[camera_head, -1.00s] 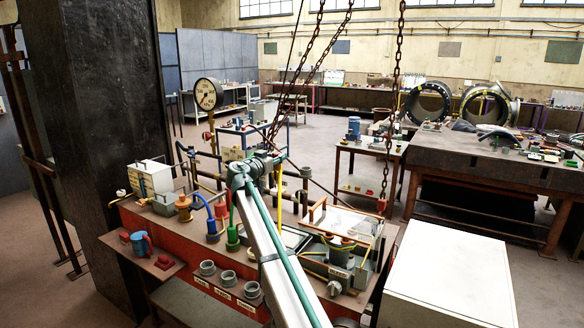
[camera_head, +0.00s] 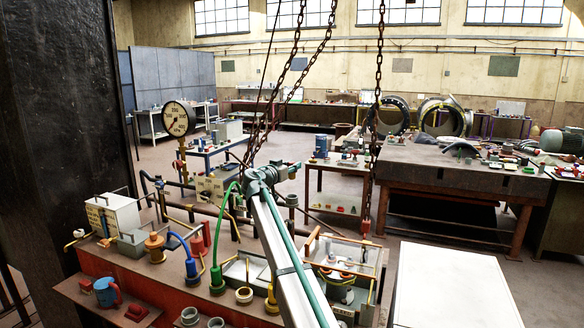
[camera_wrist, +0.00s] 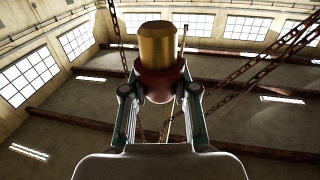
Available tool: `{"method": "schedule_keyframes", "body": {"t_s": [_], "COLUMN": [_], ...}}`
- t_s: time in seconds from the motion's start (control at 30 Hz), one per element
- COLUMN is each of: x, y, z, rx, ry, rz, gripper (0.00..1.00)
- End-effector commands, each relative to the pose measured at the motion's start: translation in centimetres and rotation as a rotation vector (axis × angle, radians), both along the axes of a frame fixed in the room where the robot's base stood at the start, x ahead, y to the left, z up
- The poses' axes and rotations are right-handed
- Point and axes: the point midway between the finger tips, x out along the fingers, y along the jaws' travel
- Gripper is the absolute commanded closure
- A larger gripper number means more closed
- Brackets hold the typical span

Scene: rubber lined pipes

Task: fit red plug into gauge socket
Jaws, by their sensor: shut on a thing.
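My gripper (camera_wrist: 160,92) is shut on the red plug (camera_wrist: 157,82), a dark red collar with a brass cylinder on its end. In the wrist view it points up toward the windows and ceiling. In the head view my gripper is small and hard to make out past the far end of my arm, above the red bench. The round white gauge (camera_head: 177,119) stands upright on a post behind the bench, left of my arm. I cannot pick out its socket among the pipes below it.
The red bench (camera_head: 130,268) carries a blue-hosed plug (camera_head: 192,272), a green-hosed plug (camera_head: 217,280), a red upright fitting (camera_head: 197,245) and a white box (camera_head: 113,215). Chains (camera_head: 376,110) hang near my arm. A dark column (camera_head: 60,130) stands left. A white cabinet (camera_head: 450,285) stands right.

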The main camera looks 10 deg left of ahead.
Motion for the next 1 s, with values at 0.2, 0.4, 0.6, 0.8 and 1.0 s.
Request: {"method": "schedule_keyframes", "body": {"t_s": [0.2,0.4,0.6,0.8,1.0], "x": [0.0,0.0,0.0,0.0,0.0], "y": [0.0,0.0,0.0,0.0,0.0], "z": [-0.1,-0.3,-2.1,-3.9,-5.3], "rx": [0.000,0.001,0.001,0.001,0.001], "ry": [-0.001,-0.002,0.000,0.000,0.000], "rz": [0.000,0.000,0.000,0.000,0.000], "gripper": [1.00,1.00,1.00,1.00,1.00]}}
